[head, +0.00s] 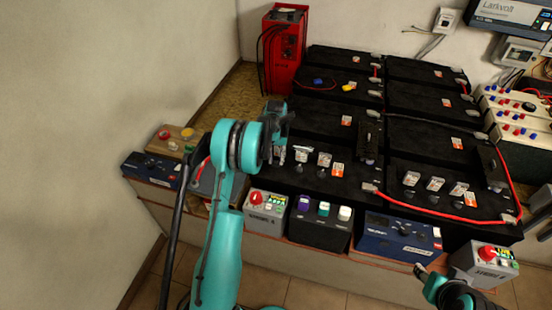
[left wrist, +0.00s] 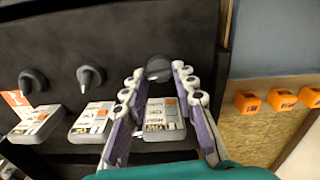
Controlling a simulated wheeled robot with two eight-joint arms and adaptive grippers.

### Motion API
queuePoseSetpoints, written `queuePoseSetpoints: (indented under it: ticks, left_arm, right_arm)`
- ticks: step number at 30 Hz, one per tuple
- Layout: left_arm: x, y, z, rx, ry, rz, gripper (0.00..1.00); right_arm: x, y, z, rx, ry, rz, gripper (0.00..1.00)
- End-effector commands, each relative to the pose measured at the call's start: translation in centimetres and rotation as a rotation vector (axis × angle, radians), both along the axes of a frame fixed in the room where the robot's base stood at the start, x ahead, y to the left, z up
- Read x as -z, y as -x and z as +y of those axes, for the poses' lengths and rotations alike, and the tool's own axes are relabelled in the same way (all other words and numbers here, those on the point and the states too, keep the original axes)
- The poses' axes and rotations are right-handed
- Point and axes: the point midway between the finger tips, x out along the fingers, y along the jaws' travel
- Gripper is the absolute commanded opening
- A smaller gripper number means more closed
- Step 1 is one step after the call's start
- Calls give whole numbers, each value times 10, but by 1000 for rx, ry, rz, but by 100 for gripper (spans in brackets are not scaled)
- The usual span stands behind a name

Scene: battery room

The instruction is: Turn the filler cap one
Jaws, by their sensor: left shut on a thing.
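My left gripper (head: 277,152) is at the left end of the front left black battery (head: 345,190). In the left wrist view, my left gripper (left wrist: 158,72) is shut on a dark round filler cap (left wrist: 158,67), with one finger on each side. A small clear-topped box with a printed label (left wrist: 165,112) sits between the fingers, close to the held cap. Two more dark caps (left wrist: 88,76) (left wrist: 32,80) stand free in the same row. My right gripper (head: 432,282) is partly in view at the lower right, apart from the batteries; its jaws are unclear.
A red charger (head: 284,50) stands at the back left. Grey and dark boxes with knobs (head: 267,212) line the front edge. Red cables (head: 450,214) run over the right batteries. Orange blocks (left wrist: 248,102) lie to the right in the wrist view.

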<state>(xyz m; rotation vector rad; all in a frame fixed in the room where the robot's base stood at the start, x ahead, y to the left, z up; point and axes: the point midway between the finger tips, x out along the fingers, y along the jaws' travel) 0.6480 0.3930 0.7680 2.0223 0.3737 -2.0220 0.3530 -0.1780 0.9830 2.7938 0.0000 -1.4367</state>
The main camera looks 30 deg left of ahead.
Motion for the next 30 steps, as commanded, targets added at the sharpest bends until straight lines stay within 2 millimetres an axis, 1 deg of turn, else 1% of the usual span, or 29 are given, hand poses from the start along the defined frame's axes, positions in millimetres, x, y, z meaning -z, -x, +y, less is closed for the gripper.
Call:
queuePoseSetpoints:
  ticks: [4,10,25,26,27,28,30]
  left_arm:
    - [0,0,0,71,0,0,0]
    - [0,0,0,127,0,0,0]
    - [0,0,0,146,0,0,0]
    - [0,0,0,146,0,0,30]
    - [0,0,0,146,0,0,40]
    - [0,0,0,146,0,0,48]
    - [0,0,0,145,0,0,48]
  right_arm:
    - [0,0,0,0,0,0,40]
    - [0,0,0,0,0,0,40]
    - [0,0,0,0,0,0,40]
    - [0,0,0,0,0,0,40]
    - [0,0,0,0,0,0,40]
    - [0,0,0,0,0,0,40]
    - [0,0,0,0,0,0,40]
